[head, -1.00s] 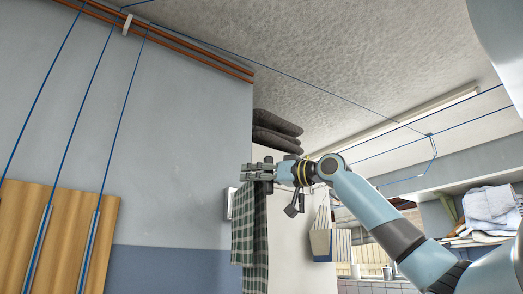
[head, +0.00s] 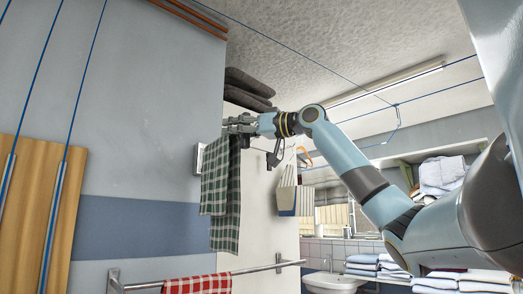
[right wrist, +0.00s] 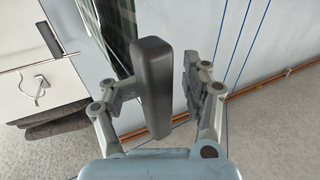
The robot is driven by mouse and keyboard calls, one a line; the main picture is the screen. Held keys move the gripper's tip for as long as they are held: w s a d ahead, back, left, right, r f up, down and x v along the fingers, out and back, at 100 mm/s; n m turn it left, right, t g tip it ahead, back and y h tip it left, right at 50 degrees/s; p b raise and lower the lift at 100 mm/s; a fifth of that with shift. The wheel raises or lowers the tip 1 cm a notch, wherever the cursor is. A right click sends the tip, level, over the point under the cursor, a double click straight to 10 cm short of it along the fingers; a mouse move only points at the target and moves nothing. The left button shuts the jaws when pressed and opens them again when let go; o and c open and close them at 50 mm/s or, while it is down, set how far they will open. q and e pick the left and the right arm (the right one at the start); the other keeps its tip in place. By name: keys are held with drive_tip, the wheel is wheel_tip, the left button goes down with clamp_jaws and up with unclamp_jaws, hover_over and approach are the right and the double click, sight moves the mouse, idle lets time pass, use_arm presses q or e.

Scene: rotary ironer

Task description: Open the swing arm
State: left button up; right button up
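A dark grey, rounded bar-like piece (right wrist: 153,85), possibly the end of the swing arm, stands between the fingers of my right gripper in the right wrist view. My right gripper (right wrist: 165,85) is open around it: the left finger touches or nearly touches it, and a gap shows on the right finger's side. In the head view my right gripper (head: 238,125) is at the top of a green checked cloth (head: 221,195) that hangs by the wall corner. The swing arm's hinge cannot be made out. My left gripper is not in view.
A metal rail (head: 235,272) with a red checked cloth (head: 197,285) runs below. Dark folded things (head: 247,88) lie on top of a white cabinet behind the gripper. A sink (head: 330,281) and stacked towels (head: 375,266) are at the lower right. Blue lines cross overhead.

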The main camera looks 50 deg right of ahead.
sight(250, 140)
drive_tip(key=shift+s+d+f+b, duration=0.35)
drive_tip(key=shift+d+b, duration=0.15)
drive_tip(key=shift+d, duration=0.1)
drive_tip(key=shift+s+d+f+b, duration=0.2)
drive_tip(key=shift+d+f+b, duration=0.15)
drive_tip(key=shift+d+b, duration=0.25)
drive_tip(key=shift+s+d+f+b, duration=0.35)
drive_tip(key=shift+d+b, duration=0.1)
drive_tip(key=shift+d, duration=0.15)
drive_tip(key=shift+s+d+f+b, duration=0.3)
drive_tip(key=shift+d+b, duration=0.1)
drive_tip(key=shift+d, duration=0.15)
drive_tip(key=shift+s+d+f+b, duration=0.15)
drive_tip(key=shift+s+d+b, duration=0.15)
drive_tip(key=shift+d, duration=0.3)
drive_tip(key=shift+s+d+f+b, duration=0.25)
drive_tip(key=shift+d+b, duration=0.2)
drive_tip(key=shift+d, duration=0.1)
drive_tip(key=shift+c, duration=0.4)
